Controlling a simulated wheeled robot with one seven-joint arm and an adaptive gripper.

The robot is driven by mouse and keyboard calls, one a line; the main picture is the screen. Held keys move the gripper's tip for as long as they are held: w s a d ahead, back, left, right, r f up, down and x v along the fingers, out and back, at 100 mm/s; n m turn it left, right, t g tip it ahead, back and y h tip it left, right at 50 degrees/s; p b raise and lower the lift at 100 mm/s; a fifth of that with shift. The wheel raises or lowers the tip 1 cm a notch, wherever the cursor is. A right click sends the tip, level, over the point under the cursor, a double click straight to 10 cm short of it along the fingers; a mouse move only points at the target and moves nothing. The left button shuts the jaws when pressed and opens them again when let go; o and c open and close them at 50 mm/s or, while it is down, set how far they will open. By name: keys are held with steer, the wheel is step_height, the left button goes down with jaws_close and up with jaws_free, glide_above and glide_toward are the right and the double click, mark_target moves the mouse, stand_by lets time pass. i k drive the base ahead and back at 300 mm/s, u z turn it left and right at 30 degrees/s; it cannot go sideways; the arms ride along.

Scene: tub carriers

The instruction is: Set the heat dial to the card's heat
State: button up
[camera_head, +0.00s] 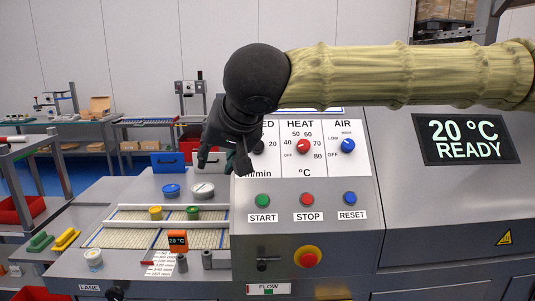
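The red heat dial (303,147) is on the grey control panel (362,217), under the word HEAT. Its scale runs from OFF through 40 to 80 °C; its exact pointing is too small to read. A white printed card (160,264) lies at the front of the machine bed, its text too small to read. My gripper (216,163) hangs left of the dial, in front of the panel's left edge. My arm crosses above the panel.
The black speed dial (259,147) is partly hidden by my gripper; the blue air dial (348,146) is right of heat. START, STOP and RESET buttons (350,198) and a red emergency knob (307,257) sit below. The screen (466,138) reads 20 °C READY. Round tubs (193,212) stand left.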

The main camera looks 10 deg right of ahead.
mark_target(303, 145)
steer(key=u, duration=0.3)
steer(key=i, duration=0.85)
steer(key=z, duration=1.2)
